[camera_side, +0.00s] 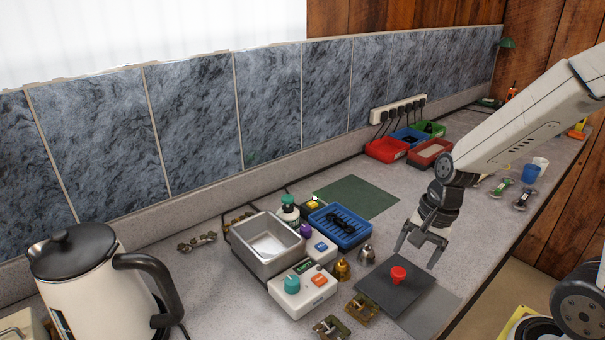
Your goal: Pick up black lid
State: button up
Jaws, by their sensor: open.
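The black lid (77,243) sits on top of a cream kettle (98,293) with a black handle (155,280) at the lower left. The lid has a small knob and appears closed. My gripper (415,259) is at the right, far from the kettle. It is open and empty, its fingers pointing down above a dark grey mat (375,284). A red knob-shaped object (398,275) stands on that mat below the fingers, apart from them as far as I can tell.
A metal basin (243,240), a white control box (312,297) and a blue tray (357,234) with dark contents stand mid-counter, between my gripper and the kettle. Small brass pieces (361,309) lie in front. A green mat (360,195) is bare. Red bins (386,152) stand farther back.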

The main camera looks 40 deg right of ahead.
aim_at(400, 271)
jog(key=m, duration=0.2)
jog(key=m+y, duration=0.1)
jog(key=m, duration=0.1)
jog(key=shift+d+r, duration=0.2)
jog(key=shift+r, duration=0.2)
jog(key=m, duration=0.2)
jog(key=r+m+y, duration=0.1)
jog(key=m, duration=0.1)
jog(key=shift+w+t, duration=0.1)
jog(key=shift+t, duration=0.2)
jog(key=shift+x, duration=1.35)
jog(key=shift+x, duration=2.6)
grip_shut()
